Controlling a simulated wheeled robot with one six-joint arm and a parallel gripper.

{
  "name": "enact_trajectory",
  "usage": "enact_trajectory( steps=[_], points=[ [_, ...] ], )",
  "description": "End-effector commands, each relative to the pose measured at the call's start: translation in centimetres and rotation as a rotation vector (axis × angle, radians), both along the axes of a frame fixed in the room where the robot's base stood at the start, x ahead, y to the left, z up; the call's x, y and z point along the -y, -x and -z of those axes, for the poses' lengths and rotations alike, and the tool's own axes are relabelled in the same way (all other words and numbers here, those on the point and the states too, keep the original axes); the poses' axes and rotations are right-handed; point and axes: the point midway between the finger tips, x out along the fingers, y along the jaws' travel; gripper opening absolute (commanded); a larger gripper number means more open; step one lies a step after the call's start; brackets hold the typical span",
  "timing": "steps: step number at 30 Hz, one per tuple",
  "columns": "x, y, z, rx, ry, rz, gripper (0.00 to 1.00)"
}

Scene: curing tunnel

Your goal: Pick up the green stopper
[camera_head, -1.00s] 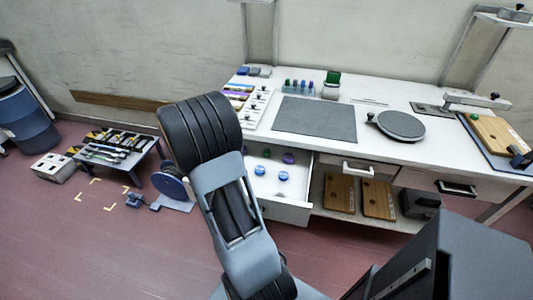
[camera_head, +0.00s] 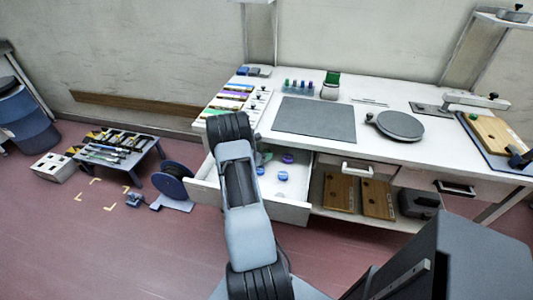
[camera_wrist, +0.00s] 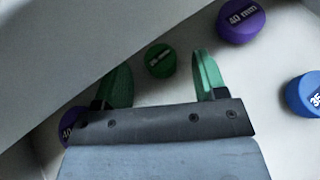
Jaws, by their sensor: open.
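A small green stopper (camera_wrist: 160,60) with a label on its top lies in the open white drawer. In the wrist view it sits between and a little beyond the tips of my gripper's two green fingers (camera_wrist: 163,62). The fingers are apart, and nothing is clasped between them. Whether they are level with the stopper or above it, I cannot tell. In the head view my arm reaches into the drawer (camera_head: 290,209) and hides much of its left part, and the stopper is hard to make out there.
A purple 40 mm stopper (camera_wrist: 242,20) lies right of the fingers, and a blue one (camera_wrist: 303,92) further right. Another purple stopper (camera_wrist: 70,138) is partly hidden by my gripper. The workbench (camera_head: 375,100) overhangs behind.

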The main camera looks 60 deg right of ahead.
Motion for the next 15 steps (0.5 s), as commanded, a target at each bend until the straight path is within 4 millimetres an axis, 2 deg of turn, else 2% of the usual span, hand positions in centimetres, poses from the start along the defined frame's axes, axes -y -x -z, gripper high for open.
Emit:
enact_trajectory(
  steps=[6, 15],
  points=[
    [1.9, 0.4, 0.8, 0.001, 0.0, 0.001, 0.65],
    [2.1, 0.4, 0.9, 0.0, 0.0, 0.0, 0.64]
  ],
)
